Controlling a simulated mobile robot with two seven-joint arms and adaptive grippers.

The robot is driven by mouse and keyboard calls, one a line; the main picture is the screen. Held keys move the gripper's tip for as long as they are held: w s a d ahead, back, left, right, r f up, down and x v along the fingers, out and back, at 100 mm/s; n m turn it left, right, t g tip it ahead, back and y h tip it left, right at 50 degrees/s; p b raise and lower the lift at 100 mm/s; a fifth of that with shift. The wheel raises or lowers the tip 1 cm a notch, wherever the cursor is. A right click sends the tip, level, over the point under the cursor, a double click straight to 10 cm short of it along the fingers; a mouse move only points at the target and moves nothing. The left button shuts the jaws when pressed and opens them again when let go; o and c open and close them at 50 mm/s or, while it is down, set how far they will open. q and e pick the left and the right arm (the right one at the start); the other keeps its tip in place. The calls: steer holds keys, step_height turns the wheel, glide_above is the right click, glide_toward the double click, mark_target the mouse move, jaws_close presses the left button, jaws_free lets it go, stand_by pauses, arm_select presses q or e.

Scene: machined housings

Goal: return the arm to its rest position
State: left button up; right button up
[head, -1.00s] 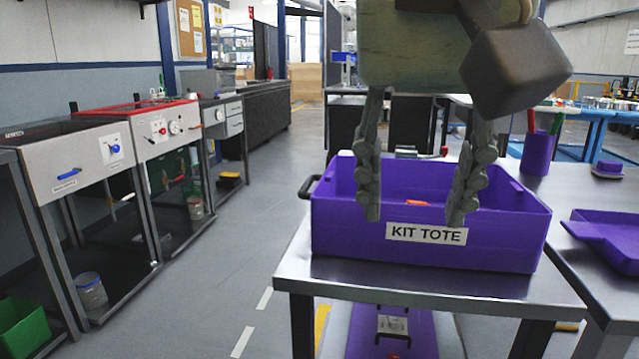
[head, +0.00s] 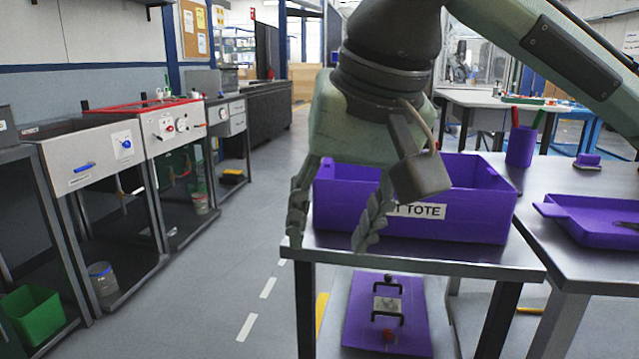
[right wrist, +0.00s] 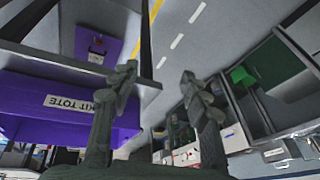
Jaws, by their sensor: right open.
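My right arm comes in from the upper right of the head view. Its gripper (head: 330,220) hangs with fingers down in front of the left part of the purple kit tote (head: 470,222). The fingers are apart with nothing between them. In the right wrist view the open fingers (right wrist: 160,85) also show empty, with the tote (right wrist: 40,110) to their left. The gripper and wrist hide part of the tote's front and label. My left gripper is not in view.
The tote stands on a metal table (head: 420,255). A purple tray (head: 600,222) and a purple cup (head: 521,147) are on the table to the right. A purple panel with handles (head: 388,315) lies below. Workstations (head: 100,165) line the left; the floor aisle (head: 240,220) between is clear.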

steer(key=w+a+f+n+y, duration=0.2)
steer(key=w+a+f+y, duration=0.1)
steer(key=w+a+f, duration=0.3)
steer(key=w+d+f+m+t, duration=0.1)
steer(key=w+d+f, duration=0.15)
steer(key=f, duration=0.55)
steer(key=w+d+f+y, duration=0.1)
steer(key=d+f, duration=0.2)
steer(key=f, duration=0.4)
steer(key=w+d+f+m+t, duration=0.1)
steer(key=d+f, duration=0.1)
steer(key=f, duration=0.6)
steer(key=s+d+f+h, duration=0.2)
steer(key=s+d+f, duration=0.1)
steer(key=d+f, duration=0.3)
steer(key=s+d+f+h, duration=0.1)
steer(key=s+d+f, duration=0.25)
steer(key=f, duration=0.55)
arm_select(q)
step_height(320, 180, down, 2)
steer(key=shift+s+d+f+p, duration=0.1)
steer(key=shift+p, duration=0.3)
arm_select(e)
steer(key=s+d+f+g+h, duration=0.2)
steer(key=s+d+f+h, duration=0.2)
steer(key=s+d+f, duration=0.7)
steer(key=s+d, duration=0.3)
steer(key=shift+s+f+n+g, duration=0.15)
steer(key=shift+n+g, duration=0.15)
steer(key=shift+a, duration=0.1)
